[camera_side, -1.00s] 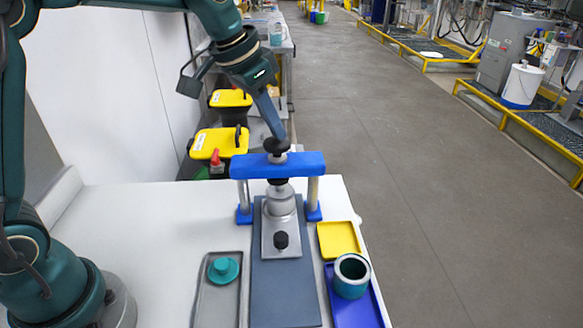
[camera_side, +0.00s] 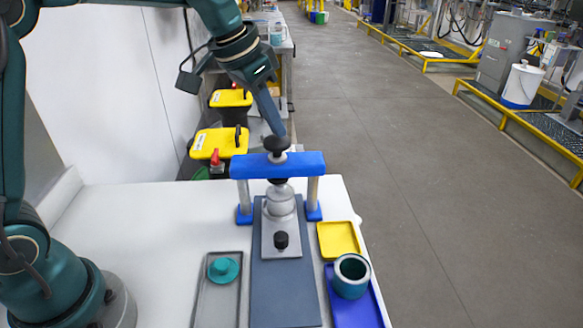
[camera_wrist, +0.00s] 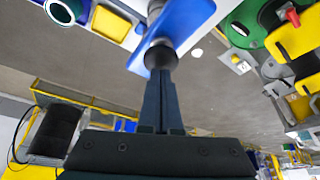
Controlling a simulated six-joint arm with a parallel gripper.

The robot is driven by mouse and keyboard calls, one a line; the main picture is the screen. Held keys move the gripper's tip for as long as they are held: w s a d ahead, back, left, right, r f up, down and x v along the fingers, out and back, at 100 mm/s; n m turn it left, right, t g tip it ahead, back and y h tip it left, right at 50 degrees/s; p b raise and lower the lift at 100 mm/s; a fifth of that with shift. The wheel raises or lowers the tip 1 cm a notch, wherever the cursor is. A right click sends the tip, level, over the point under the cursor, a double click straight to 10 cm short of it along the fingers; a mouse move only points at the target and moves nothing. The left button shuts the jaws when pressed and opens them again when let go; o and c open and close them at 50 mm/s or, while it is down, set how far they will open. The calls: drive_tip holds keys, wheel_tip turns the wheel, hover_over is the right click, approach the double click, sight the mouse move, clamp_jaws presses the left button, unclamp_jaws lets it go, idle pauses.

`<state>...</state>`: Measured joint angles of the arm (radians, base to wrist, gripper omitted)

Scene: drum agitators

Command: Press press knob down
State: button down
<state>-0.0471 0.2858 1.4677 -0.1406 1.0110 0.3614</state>
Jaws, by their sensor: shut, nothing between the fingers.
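The press has a blue crossbar (camera_side: 272,165) on two grey posts. A black press knob (camera_side: 276,144) on a short grey shaft stands above the crossbar. Below the bar a silver cylindrical part (camera_side: 280,200) sits on a metal plate with a small black knob. My gripper (camera_side: 280,134) is shut and empty, its fingertips at the top of the press knob. In the wrist view the closed fingers (camera_wrist: 161,78) reach to the dark round knob (camera_wrist: 161,57), in front of the blue crossbar (camera_wrist: 182,24). Whether they touch it is hard to tell.
A grey tray with a teal lid (camera_side: 223,269) lies left of the press. A yellow tray (camera_side: 339,239) and a blue tray with a teal-and-grey ring cup (camera_side: 351,274) lie right. Yellow-lidded bins (camera_side: 219,143) stand behind the table. The white table's left part is clear.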

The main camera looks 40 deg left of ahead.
drive_tip(key=shift+r, duration=0.15)
drive_tip(key=shift+r, duration=2.9)
drive_tip(key=s+r+t, duration=0.2)
drive_tip(key=s+r, duration=0.1)
drive_tip(key=s, duration=0.7)
drive_tip(key=s+f+n+y, duration=0.1)
drive_tip(key=s+f+n, duration=0.2)
drive_tip(key=s+f, duration=0.7)
drive_tip(key=shift+s+a+f+g, duration=0.3)
drive_tip(key=shift+a+f+g, duration=0.1)
drive_tip(key=shift+f, duration=0.4)
